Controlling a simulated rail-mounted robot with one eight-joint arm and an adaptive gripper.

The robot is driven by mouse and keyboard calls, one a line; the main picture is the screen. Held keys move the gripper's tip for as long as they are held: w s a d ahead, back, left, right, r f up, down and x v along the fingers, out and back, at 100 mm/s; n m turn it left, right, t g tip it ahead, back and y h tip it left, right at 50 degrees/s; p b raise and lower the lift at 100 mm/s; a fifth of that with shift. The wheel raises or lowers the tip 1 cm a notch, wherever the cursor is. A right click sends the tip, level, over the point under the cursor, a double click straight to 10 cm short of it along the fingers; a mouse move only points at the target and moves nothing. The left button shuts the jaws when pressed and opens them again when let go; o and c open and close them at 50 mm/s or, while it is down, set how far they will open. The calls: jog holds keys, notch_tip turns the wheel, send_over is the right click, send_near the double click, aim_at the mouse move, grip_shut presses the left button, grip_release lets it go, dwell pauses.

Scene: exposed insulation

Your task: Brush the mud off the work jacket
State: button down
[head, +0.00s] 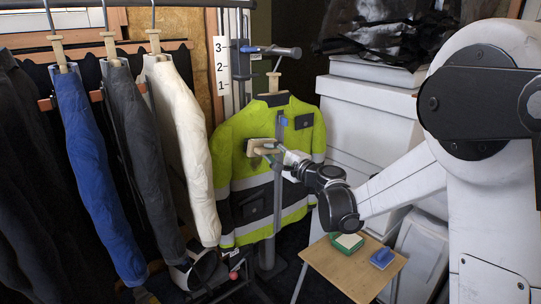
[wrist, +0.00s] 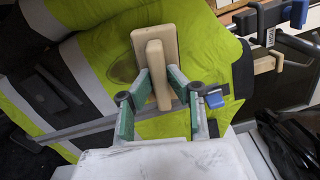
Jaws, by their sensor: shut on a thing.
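The yellow-green and dark work jacket (head: 229,178) with pale reflective bands hangs upright on a stand. My gripper (head: 279,149) is in front of its upper chest, shut on the wooden brush (head: 262,146). In the wrist view, the gripper fingers (wrist: 158,78) close around the handle of the brush (wrist: 155,40), whose block lies against or very close to the jacket (wrist: 195,55); contact cannot be told. A dull brownish mud patch (wrist: 122,70) shows beside the brush, partly hidden by it. The bristles are hidden.
Blue (head: 95,170), grey and cream garments hang from a rail at left. A small wooden table (head: 342,277) at lower right holds a green-and-cream block (head: 347,242) and a blue item (head: 382,258). White boxes (head: 365,115) stand behind at right. A stand post crosses the jacket's front.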

jog(key=shift+f, duration=0.1)
notch_tip(320, 180, down, 11)
jog(key=b, duration=0.8)
jog(key=shift+a+r+b, duration=0.2)
jog(key=shift+b, duration=0.2)
jog(key=shift+r, duration=0.1)
jog(key=shift+r+p, duration=3.1)
jog(key=shift+r, duration=2.2)
jog(key=shift+f, duration=0.15)
